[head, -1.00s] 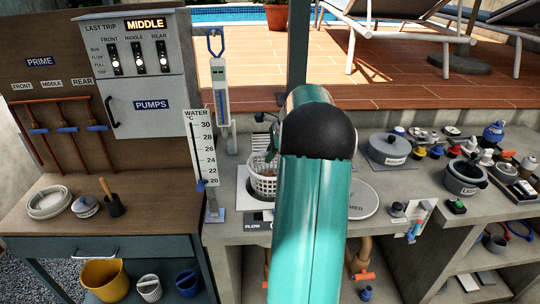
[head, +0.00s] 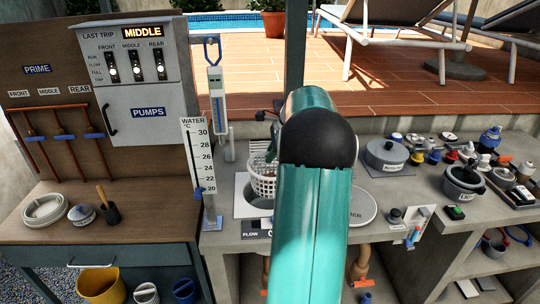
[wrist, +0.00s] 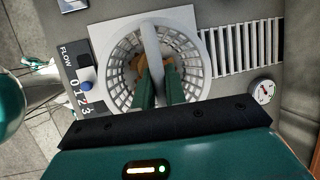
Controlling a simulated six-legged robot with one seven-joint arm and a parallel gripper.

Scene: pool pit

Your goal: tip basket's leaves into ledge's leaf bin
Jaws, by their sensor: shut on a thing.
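The white slatted basket (head: 262,183) is above the pale square plate of the skimmer opening (head: 242,206) on the ledge, partly hidden by my arm. In the wrist view, my gripper (wrist: 160,92) is shut on the handle of the basket (wrist: 118,62), which crosses the basket's middle. Brown leaves (wrist: 147,68) show inside, around my fingers. The basket looks roughly upright. I cannot make out a leaf bin; my arm hides part of the ledge.
A water thermometer board (head: 197,160) stands just left of the basket. A FLOW counter (wrist: 77,90) and a slotted grate (wrist: 240,47) flank the basket in the wrist view. Lidded pots (head: 388,155) and small fittings crowd the ledge at right.

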